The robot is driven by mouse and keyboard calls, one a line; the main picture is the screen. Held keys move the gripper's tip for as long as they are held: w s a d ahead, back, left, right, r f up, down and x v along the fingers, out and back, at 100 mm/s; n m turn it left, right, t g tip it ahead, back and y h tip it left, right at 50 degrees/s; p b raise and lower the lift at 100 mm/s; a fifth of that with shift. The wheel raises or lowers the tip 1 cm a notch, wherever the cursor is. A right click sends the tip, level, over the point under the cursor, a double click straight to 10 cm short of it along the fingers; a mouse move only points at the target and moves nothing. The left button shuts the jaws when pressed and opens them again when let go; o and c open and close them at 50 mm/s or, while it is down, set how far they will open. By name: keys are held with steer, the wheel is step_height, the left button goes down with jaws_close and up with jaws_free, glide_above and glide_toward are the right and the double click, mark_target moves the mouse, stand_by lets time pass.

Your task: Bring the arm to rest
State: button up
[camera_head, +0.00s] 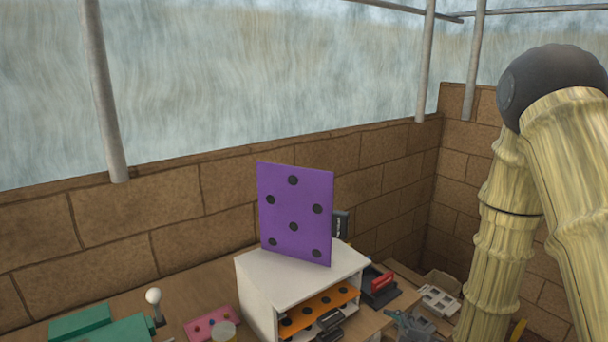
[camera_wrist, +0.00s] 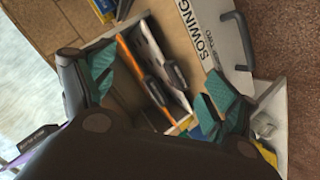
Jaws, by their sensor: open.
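My gripper (camera_wrist: 160,78) shows in the wrist view with its two teal-padded fingers spread wide and nothing held between them. Beyond the gap are the edges of an orange panel (camera_wrist: 133,66) and a pale panel, each with a dark handle, in a small open box. In the head view my arm comes down at the right side, bent at a dark round joint. I cannot make out the gripper's fingers clearly there.
A white open-fronted box (camera_head: 262,308) stands on the wooden bench with an orange dotted panel (camera_head: 320,312) inside. A purple dotted board (camera_head: 295,212) stands upright on top. Green blocks (camera_head: 118,331), a white-knobbed lever (camera_head: 154,300) and a pink plate (camera_head: 208,323) lie left. A brick wall runs behind.

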steer(key=s+d+f+m+g+h, duration=0.1)
steer(key=s+f+m+g, duration=0.1)
steer(key=s+f+m, duration=0.3)
steer(key=s+f+g+h, duration=0.1)
steer(key=s+f+h, duration=0.15)
steer(key=f, duration=0.45)
steer(key=s+f+m+g+h, duration=0.1)
steer(key=s+f+m+g, duration=0.3)
steer(key=s+f, duration=0.4)
steer(key=s+d+f+m+g+h, duration=0.1)
steer(key=s+f+m+g, duration=0.2)
steer(key=s, duration=1.5)
step_height(320, 180, down, 5)
steer(key=m, duration=0.3)
steer(key=shift+s+d+f+m+g, duration=0.15)
steer(key=shift+m+g, duration=0.25)
steer(key=shift+h, duration=0.25)
